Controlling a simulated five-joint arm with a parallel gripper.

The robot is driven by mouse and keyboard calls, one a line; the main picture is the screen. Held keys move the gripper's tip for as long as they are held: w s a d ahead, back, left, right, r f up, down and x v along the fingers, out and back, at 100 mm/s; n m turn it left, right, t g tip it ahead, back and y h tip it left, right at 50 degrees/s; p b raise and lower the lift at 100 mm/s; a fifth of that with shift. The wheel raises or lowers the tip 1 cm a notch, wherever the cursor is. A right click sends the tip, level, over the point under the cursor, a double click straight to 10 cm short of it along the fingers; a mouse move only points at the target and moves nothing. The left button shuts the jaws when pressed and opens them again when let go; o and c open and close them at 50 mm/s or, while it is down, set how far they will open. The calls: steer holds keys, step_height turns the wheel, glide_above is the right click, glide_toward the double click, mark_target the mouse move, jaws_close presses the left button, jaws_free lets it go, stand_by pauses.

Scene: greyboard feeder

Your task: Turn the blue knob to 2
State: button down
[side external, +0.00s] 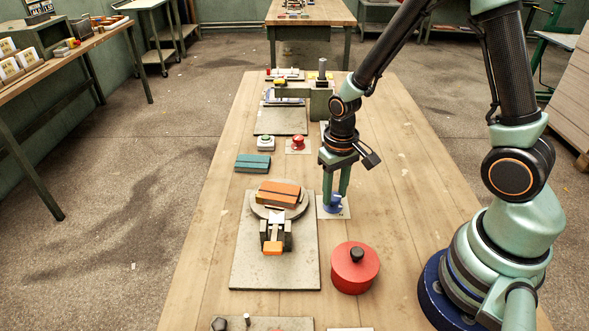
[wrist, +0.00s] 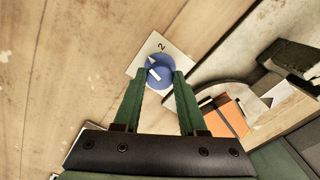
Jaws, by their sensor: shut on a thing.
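The blue knob (side external: 333,204) sits on a small white plate (side external: 345,212) on the workbench, right of the turntable. My gripper (side external: 336,195) points straight down, with its green fingers at the knob. In the wrist view the fingertips (wrist: 160,76) are closed against opposite sides of the blue knob (wrist: 160,66). White marks show on the knob's top. The plate (wrist: 140,69) carries a printed 2 (wrist: 161,47) just beyond the knob's upper edge. Whether the knob's mark lines up exactly with the 2 is hard to tell. Other plate markings are not readable.
A turntable (side external: 257,207) with orange blocks stands left of the knob on a grey board (side external: 253,277). A red lidded pot (side external: 354,277) is in front.

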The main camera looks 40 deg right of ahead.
mark_target(334, 196)
steer(key=m, duration=0.4)
steer(key=shift+m, duration=2.2)
steer(key=shift+c, duration=2.3)
jaws_free()
step_height(334, 196, up, 12)
steer(key=shift+r, duration=0.1)
